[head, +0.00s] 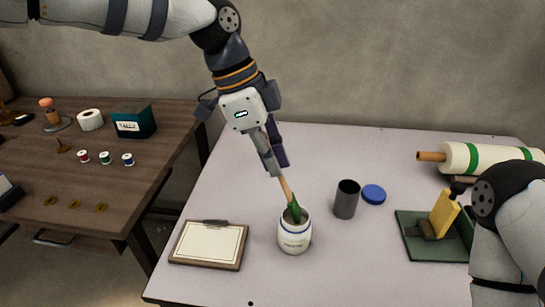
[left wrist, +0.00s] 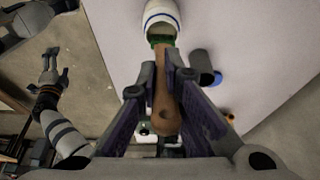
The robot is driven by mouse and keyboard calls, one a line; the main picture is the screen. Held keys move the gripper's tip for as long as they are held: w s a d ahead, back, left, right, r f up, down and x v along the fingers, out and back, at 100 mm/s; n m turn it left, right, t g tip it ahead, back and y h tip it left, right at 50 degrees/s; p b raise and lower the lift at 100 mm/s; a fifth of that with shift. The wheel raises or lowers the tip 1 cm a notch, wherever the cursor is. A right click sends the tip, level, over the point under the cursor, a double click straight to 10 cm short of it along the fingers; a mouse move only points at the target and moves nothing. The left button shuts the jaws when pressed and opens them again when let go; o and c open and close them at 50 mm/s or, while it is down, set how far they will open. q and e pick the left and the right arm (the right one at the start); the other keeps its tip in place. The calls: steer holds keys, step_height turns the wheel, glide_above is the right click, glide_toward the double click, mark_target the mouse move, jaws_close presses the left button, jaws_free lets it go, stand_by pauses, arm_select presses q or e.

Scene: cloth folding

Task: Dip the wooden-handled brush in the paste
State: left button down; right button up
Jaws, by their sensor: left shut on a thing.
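The wooden-handled brush (head: 285,187) slants down from my left gripper (head: 274,162), with its green lower part in the mouth of a white jar (head: 294,242) with a blue band. The jar stands upright near the table's front. In the left wrist view my left gripper (left wrist: 165,78) is shut around the brush's wooden handle (left wrist: 164,108), and the green part meets the jar's opening (left wrist: 162,14). The bristle tip and any paste are hidden inside the jar. My right arm shows at the right of the head view; its fingers do not show clearly.
A framed paper board (head: 209,244) lies left of the jar. A dark cup (head: 346,199) and a blue lid (head: 374,194) are to its right. A green mat (head: 415,243) with a yellow block (head: 444,213) and a roll (head: 490,158) lie farther right. The back-left tabletop is clear.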

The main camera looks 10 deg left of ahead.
arm_select(q)
steer(key=shift+f, duration=0.5)
stand_by(0.8)
steer(key=shift+f, duration=0.15)
stand_by(0.7)
steer(key=shift+r+p, duration=0.5)
steer(key=shift+r, duration=3.15)
arm_select(e)
steer(key=shift+w+r+t, duration=0.3)
steer(key=shift+w+r, duration=0.35)
steer(key=shift+w, duration=0.1)
arm_select(q)
steer(key=shift+f, duration=0.1)
